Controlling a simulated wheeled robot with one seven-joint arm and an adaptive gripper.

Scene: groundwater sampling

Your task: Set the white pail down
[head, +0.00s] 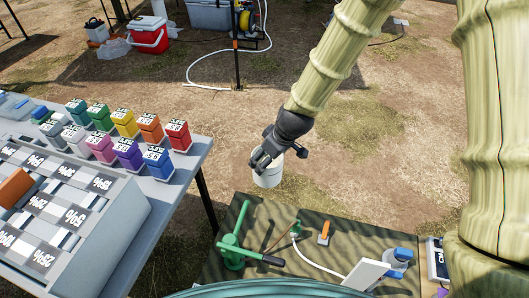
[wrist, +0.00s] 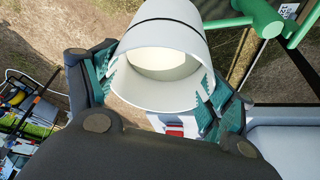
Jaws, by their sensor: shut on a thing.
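The white pail (head: 267,179) hangs below my gripper (head: 279,152) in the head view, beyond the far edge of the dark table and right of the grey table. In the wrist view the pail (wrist: 160,28) is large, with a dark line around it and its pale inside facing the camera. The teal pads of my gripper (wrist: 158,88) press its wall from both sides, so the gripper is shut on it. Bare ground shows around the pail. Its height above the ground is hard to tell.
The dark table (head: 340,238) bears a green pump (head: 234,246), a white hose and an orange piece. The grey table (head: 193,158) at left holds rows of coloured blocks. A red cooler (head: 149,36) stands far back. Open dirt lies right of the pail.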

